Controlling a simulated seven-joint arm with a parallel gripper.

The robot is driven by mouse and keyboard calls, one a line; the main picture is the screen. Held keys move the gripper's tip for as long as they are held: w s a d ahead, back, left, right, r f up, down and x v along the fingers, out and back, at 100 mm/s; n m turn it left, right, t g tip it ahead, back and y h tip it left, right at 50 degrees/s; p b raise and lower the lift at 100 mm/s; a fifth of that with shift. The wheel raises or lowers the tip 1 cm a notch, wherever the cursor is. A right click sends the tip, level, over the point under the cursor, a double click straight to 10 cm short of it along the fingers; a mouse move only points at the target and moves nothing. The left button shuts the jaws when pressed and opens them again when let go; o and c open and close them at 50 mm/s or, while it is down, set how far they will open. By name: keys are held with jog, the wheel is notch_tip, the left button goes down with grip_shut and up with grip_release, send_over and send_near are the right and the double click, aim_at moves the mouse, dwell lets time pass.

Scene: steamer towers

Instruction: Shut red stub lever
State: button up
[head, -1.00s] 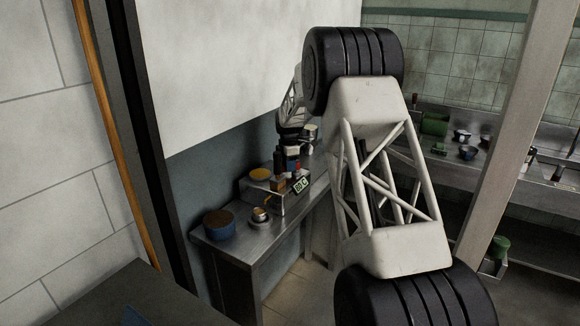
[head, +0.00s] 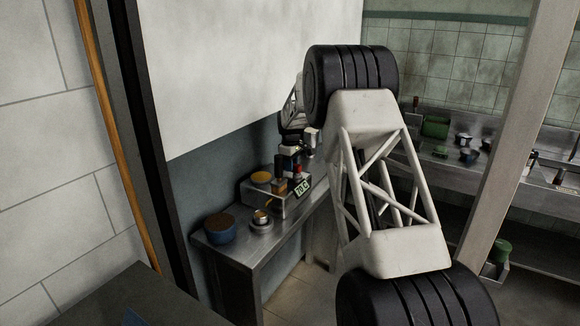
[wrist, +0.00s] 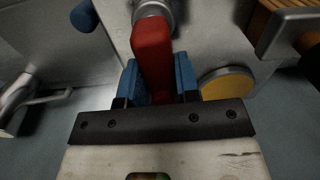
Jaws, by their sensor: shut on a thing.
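The red stub lever (wrist: 152,52) stands between the blue fingers of my gripper (wrist: 157,70) in the wrist view. It comes out of a round metal fitting (wrist: 152,8) at the top of that view. My gripper is shut on the lever, one finger on each side. In the head view my gripper (head: 288,160) is small, over the metal box (head: 290,205) on the steel bench, and a bit of red shows beside it. The lever's exact angle is hard to tell.
The box carries a yellow round top (head: 261,177) and a small green-lit display (head: 303,188). A blue pot with a brown top (head: 221,228) and a small metal pot (head: 261,218) stand on the bench to the left. A sink counter (head: 470,175) lies at right.

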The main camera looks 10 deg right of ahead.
jog(key=shift+w+d+m, duration=0.1)
jog(key=shift+m, duration=0.4)
jog(key=o, duration=0.9)
jog(key=shift+r, duration=0.1)
jog(key=shift+r, duration=3.8)
